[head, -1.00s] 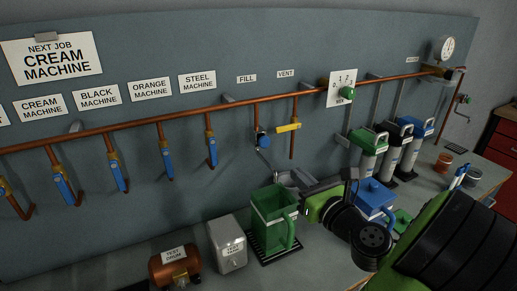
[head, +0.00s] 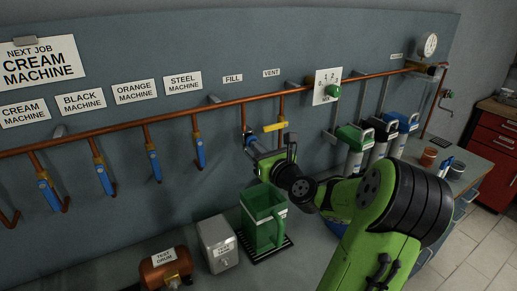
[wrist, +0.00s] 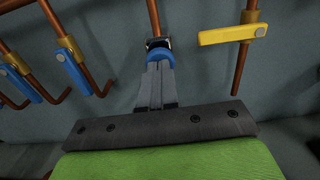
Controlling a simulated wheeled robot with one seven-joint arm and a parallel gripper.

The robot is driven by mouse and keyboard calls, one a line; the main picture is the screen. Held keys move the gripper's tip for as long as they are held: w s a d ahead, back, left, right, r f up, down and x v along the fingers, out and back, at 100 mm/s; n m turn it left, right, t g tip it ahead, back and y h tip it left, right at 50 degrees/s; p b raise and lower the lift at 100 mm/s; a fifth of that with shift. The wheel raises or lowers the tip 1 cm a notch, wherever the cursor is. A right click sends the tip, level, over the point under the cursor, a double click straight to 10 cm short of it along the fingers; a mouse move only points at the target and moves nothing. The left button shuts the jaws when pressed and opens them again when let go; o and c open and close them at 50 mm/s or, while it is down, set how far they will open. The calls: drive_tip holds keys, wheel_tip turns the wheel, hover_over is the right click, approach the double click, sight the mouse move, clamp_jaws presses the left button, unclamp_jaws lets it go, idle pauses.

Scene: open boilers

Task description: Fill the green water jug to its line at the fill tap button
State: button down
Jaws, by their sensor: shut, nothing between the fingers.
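The green water jug (head: 262,218) stands upright on a dark slatted grate (head: 270,251) on the bench, handle to the right. Its water level cannot be made out. The fill tap's blue button (head: 249,138) is on the pipe below the FILL label (head: 232,78). In the wrist view the blue button (wrist: 186,62) is at the tips of my gripper (wrist: 161,75). My gripper is shut with nothing between its fingers, and the fingertips look in contact with or very close to the button. In the head view my wrist hides part of the tap.
A yellow vent lever (head: 274,127) is just right of the fill tap. A grey tank box (head: 218,244) and a copper test drum (head: 166,269) stand left of the jug. Several blue-handled valves (head: 153,163) hang along the pipe. Canisters (head: 354,145) stand to the right.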

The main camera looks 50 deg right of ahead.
drive_tip(key=shift+w, duration=0.1)
drive_tip(key=shift+w+d+r+p, duration=0.15)
drive_tip(key=shift+w+p, duration=0.2)
drive_tip(key=shift+p, duration=0.3)
drive_tip(key=shift+w+d+r+p, duration=0.15)
drive_tip(key=shift+w+p, duration=0.2)
drive_tip(key=shift+p, duration=0.25)
drive_tip(key=shift+w+a+r, duration=0.1)
drive_tip(key=shift+a+r, duration=0.05)
drive_tip(key=shift+a, duration=0.05)
idle(6.4)
